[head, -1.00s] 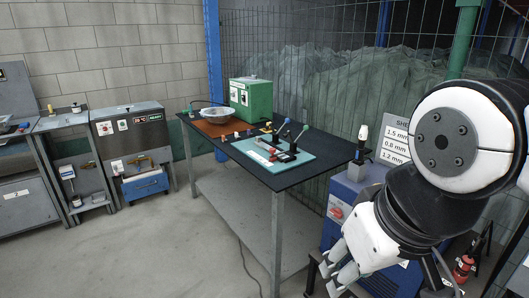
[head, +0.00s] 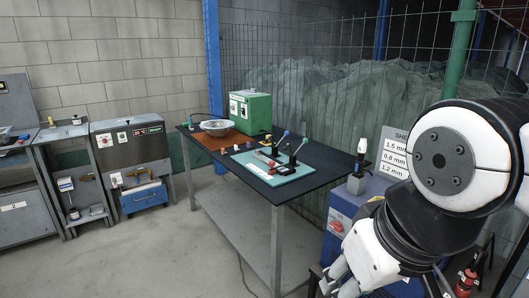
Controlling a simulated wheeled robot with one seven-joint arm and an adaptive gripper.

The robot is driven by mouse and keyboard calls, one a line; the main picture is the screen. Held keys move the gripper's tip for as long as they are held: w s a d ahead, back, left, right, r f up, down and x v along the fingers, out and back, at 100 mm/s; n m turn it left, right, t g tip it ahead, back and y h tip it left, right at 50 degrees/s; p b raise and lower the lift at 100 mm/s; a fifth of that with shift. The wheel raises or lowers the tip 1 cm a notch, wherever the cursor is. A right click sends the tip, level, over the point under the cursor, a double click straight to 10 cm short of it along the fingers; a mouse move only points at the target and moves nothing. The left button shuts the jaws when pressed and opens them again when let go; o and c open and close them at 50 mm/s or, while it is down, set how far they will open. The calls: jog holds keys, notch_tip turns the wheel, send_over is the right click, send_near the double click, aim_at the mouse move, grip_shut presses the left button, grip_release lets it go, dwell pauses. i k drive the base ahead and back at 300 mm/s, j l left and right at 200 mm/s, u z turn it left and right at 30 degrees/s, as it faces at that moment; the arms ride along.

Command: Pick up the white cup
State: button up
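I cannot make out a clear white cup. A small white item (head: 65,184) sits at the left workstation, too small to identify. My gripper (head: 337,279) is at the bottom of the head view, right of the table's front leg and far from both items. Its pale fingers point down and are partly cut off by the picture edge. Their opening is unclear, and I see nothing held.
The dark table (head: 317,181) carries a green box (head: 251,112) and a teal mat (head: 290,176) with tools. A grey cabinet (head: 128,152) and a blue drawer (head: 144,197) stand left. A blue machine (head: 345,208) is near my arm. The concrete floor (head: 150,255) is clear.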

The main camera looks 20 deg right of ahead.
aim_at(362, 147)
jog(key=i+j+z, duration=0.1)
jog(key=z, duration=0.25)
jog(key=i+j+z, duration=0.1)
jog(key=z, duration=0.3)
jog(key=i+j+z, duration=0.15)
jog(key=z, duration=0.2)
jog(key=i+j+z, duration=0.1)
jog(key=j, duration=0.25)
jog(key=i+j+z, duration=0.1)
jog(key=i+j, duration=0.2)
jog(key=i+j+z, duration=0.1)
jog(key=j, duration=0.35)
jog(key=i+j+z, duration=0.1)
jog(key=i+j, duration=0.2)
jog(key=i+j+z, duration=0.1)
jog(key=j, duration=0.4)
jog(key=i+j, duration=0.35)
